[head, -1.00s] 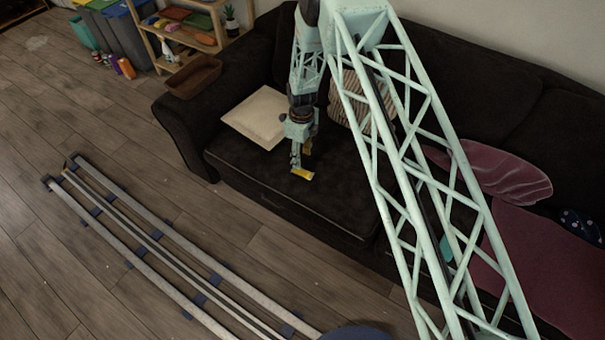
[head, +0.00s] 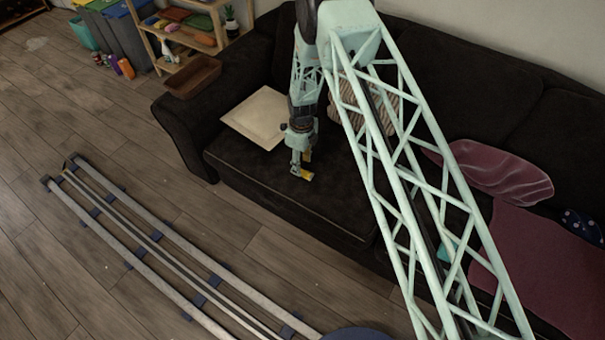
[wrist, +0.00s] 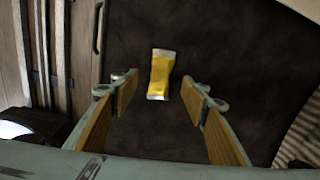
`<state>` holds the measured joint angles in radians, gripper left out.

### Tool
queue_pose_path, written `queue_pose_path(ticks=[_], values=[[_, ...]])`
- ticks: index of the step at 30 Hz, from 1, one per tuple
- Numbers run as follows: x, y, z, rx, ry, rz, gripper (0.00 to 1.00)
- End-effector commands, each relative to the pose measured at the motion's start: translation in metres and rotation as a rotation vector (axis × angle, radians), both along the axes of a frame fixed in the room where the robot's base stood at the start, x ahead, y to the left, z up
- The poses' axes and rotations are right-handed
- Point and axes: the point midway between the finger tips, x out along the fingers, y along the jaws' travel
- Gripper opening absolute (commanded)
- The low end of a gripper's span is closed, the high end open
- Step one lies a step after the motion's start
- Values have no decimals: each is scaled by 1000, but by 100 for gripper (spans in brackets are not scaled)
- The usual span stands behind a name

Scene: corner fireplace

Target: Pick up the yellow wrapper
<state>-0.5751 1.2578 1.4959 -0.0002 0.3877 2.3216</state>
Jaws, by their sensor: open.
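The yellow wrapper (wrist: 161,75) has pale ends and lies on the dark seat of the sofa (head: 335,205). In the wrist view it sits between and just beyond the tips of my open gripper (wrist: 158,87). Nothing is held between the yellow-padded fingers. In the head view my gripper (head: 301,168) points down over the left part of the seat, and the wrapper (head: 306,177) shows at its fingertips, partly hidden by a finger. I cannot tell how high the fingertips are above the seat.
A cream cushion (head: 258,118) lies left of my gripper, and a striped pillow (head: 372,112) stands behind to the right. A brown tray (head: 193,77) rests on the sofa arm. A maroon cushion (head: 500,170) and blanket (head: 545,255) lie farther right. The seat around the wrapper is clear.

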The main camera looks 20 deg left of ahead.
Motion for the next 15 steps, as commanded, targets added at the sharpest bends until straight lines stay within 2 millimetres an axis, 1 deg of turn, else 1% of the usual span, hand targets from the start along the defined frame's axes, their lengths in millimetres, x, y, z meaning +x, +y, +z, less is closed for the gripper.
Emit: queue_pose_path(ticks=[9,15], values=[[1,-3,-32,0,0,0,42],[1,-3,-46,0,0,0,42]])
